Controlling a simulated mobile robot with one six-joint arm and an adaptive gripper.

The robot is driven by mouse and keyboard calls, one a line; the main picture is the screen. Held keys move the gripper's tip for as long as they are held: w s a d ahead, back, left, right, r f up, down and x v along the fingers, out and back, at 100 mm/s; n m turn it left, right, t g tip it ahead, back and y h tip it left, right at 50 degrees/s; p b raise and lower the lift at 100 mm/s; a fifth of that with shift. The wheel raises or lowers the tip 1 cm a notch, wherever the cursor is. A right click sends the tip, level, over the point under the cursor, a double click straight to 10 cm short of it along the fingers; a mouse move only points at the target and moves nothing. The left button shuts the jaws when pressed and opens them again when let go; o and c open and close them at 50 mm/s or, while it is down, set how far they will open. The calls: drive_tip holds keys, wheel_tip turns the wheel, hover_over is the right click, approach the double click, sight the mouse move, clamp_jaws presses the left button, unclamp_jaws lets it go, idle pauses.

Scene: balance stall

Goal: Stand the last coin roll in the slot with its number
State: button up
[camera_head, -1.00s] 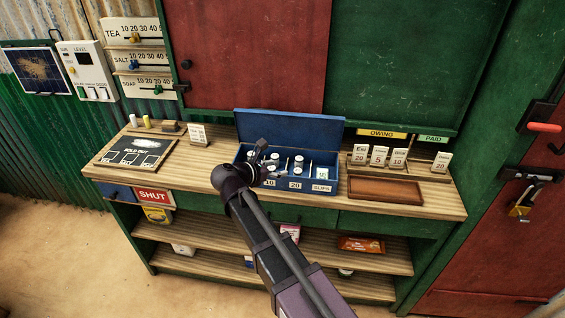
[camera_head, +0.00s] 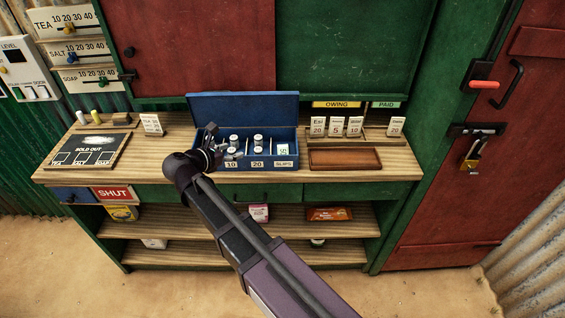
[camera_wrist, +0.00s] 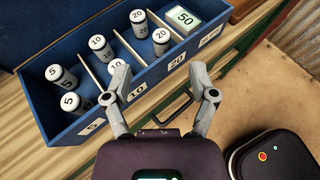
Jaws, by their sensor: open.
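The blue cash box (camera_head: 243,165) stands open on the counter. In the wrist view its compartments are divided by pale strips, with front labels 5, 10 and 20. Two white-capped rolls marked 5 (camera_wrist: 70,103) stand in the left compartment. Two marked 10 (camera_wrist: 98,44) are in the one beside it; the nearer is partly hidden by my left finger. Two marked 20 (camera_wrist: 160,38) stand in the 20 compartment. My gripper (camera_wrist: 160,75) is open and empty, its fingers over the box's front side. In the head view my gripper (camera_head: 218,142) covers the box's left end.
A slip marked 50 (camera_wrist: 185,17) lies in the SLIPS compartment. The raised lid (camera_head: 243,107) stands behind the box. A brown tray (camera_head: 345,159) and number cards (camera_head: 336,126) are to the right.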

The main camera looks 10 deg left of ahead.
drive_tip(key=m+g, duration=0.4)
drive_tip(key=m, duration=0.2)
approach(276, 158)
drive_tip(key=shift+h, duration=0.3)
drive_tip(key=d, duration=0.1)
drive_tip(key=w+d+f, duration=0.1)
drive_tip(key=d, duration=0.1)
drive_tip(key=w+d+f, duration=0.1)
drive_tip(key=d, duration=0.1)
drive_tip(key=shift+w+d+f, duration=0.15)
drive_tip(key=shift+f, duration=0.05)
drive_tip(key=s+d+f+m+g+y, duration=0.2)
drive_tip(key=s+d+m, duration=0.1)
drive_tip(key=d+m, duration=0.5)
drive_tip(key=s+d+f+m+g+y, duration=0.2)
drive_tip(key=d+m, duration=0.6)
drive_tip(key=d, duration=0.6)
drive_tip(key=s+d+f+m+g+y, duration=0.2)
drive_tip(key=s+d+f+m+g, duration=0.1)
drive_tip(key=d+m, duration=0.6)
drive_tip(key=shift+s+d+f+g, duration=0.4)
drive_tip(key=shift+d+g, duration=0.3)
drive_tip(key=shift+d, duration=0.9)
